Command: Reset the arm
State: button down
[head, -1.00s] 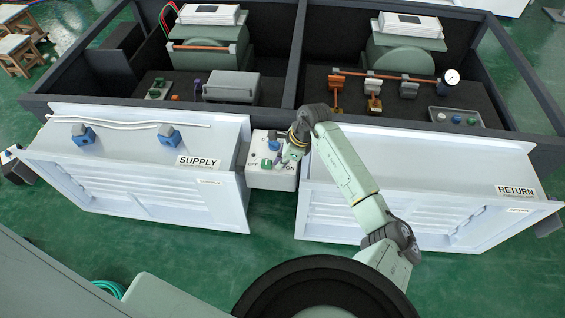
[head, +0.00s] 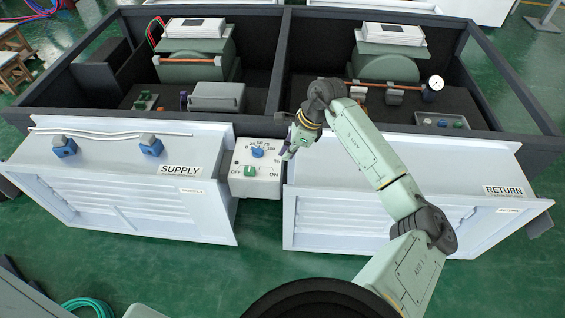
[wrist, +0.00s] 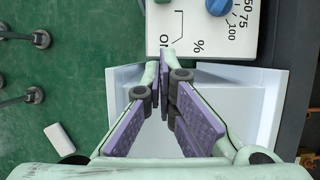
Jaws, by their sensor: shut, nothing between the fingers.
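My gripper (head: 289,152) hangs at the end of my bent arm, just right of the white control box (head: 262,187) between the two white panels. In the wrist view the gripper (wrist: 165,60) has purple pads, and its fingertips meet with nothing held. The control box fills the top of the wrist view (wrist: 180,28), with part of a percent scale and a blue knob (wrist: 219,5). In the head view the blue knob (head: 257,152) sits above a green switch (head: 250,171) marked OFF and ON. The fingertips look apart from the knob and switch.
The SUPPLY panel (head: 125,200) is left, with two blue knobs on its top. The RETURN panel (head: 480,205) is right. Behind them a dark-framed box (head: 281,60) holds dampers, a gauge (head: 435,83) and a small tray. Green floor (head: 200,270) is open in front.

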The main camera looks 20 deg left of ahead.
jog(key=shift+d+r, duration=0.1)
jog(key=shift+r, duration=0.25)
